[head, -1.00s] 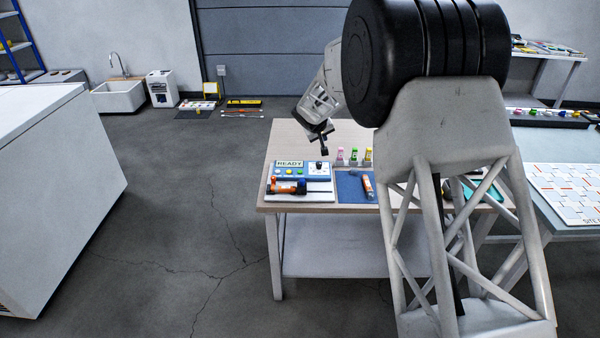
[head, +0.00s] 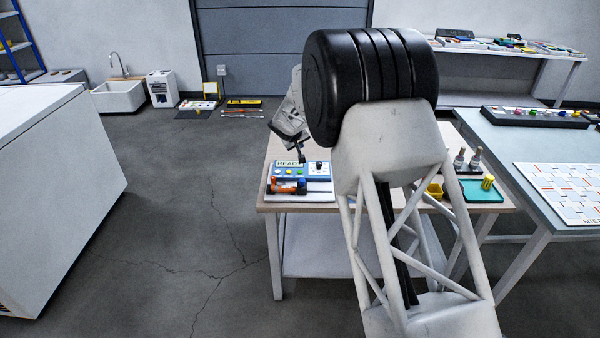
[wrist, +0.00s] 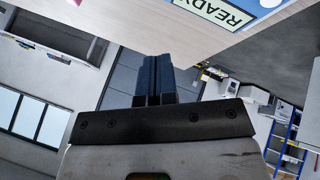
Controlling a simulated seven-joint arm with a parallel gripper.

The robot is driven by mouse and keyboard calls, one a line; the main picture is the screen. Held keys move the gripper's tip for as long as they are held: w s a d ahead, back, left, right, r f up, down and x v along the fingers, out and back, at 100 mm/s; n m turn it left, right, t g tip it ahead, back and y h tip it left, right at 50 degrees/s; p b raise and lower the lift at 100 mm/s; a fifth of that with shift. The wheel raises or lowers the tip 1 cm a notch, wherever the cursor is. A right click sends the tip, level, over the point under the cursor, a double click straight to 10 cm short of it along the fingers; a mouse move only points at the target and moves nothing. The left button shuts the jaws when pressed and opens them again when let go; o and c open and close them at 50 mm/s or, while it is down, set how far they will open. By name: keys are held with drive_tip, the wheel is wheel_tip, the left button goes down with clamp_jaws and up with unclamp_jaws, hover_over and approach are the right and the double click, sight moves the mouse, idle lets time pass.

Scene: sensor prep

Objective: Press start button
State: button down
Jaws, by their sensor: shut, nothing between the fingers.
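The blue control panel (head: 317,172) stands at the back left of the wooden table. Its green display, partly covered in the head view, reads READY in the wrist view (wrist: 222,12). Small coloured buttons (head: 289,171) sit in a row below the display; they are too small to tell which is start. My gripper (head: 302,159) is above the panel, its tip in front of the right end of the display. It appears just over the button row; contact cannot be told. Its dark fingers (wrist: 154,80) are together and empty in the wrist view.
An orange and dark tool (head: 287,187) lies on a white tray (head: 318,197) in front of the panel. My arm hides the table's middle. A teal mat (head: 482,196) with a yellow item lies at the right. A grey table (head: 500,140) stands farther right.

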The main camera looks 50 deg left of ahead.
sight(299, 170)
drive_tip(key=shift+f, duration=0.15)
drive_tip(key=shift+f, duration=4.2)
drive_tip(key=shift+f, duration=0.85)
drive_tip(key=shift+r, duration=0.8)
drive_tip(key=shift+r, duration=0.1)
drive_tip(key=shift+r, duration=2.4)
